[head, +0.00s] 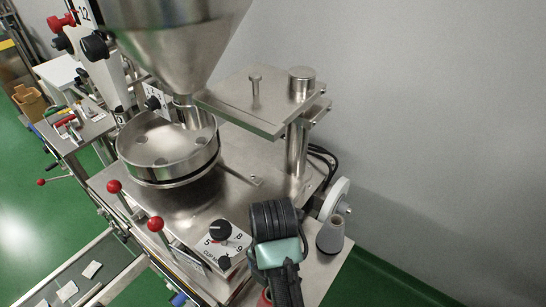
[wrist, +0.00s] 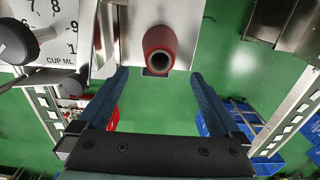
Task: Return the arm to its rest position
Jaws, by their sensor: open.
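My gripper (wrist: 159,74) is open in the wrist view, with its two blue fingers spread apart and nothing held between them. A red cylindrical part with a hollow end (wrist: 159,40) stands beyond and between the fingertips; I cannot tell its exact distance, and no contact shows. In the head view my arm, black with a teal section, comes down over the front right corner of the machine. The fingers cannot be made out there. A bit of red (head: 265,298) shows beside the arm at the bottom edge.
The steel packing machine has a hopper (head: 172,45), a round bowl (head: 150,172), red-knobbed levers (head: 155,224) and a numbered dial (head: 220,230). A grey cone spool (head: 330,236) stands right of my arm. A grey wall (head: 430,120) closes the right side. Blue crates (wrist: 215,122) sit on the green floor.

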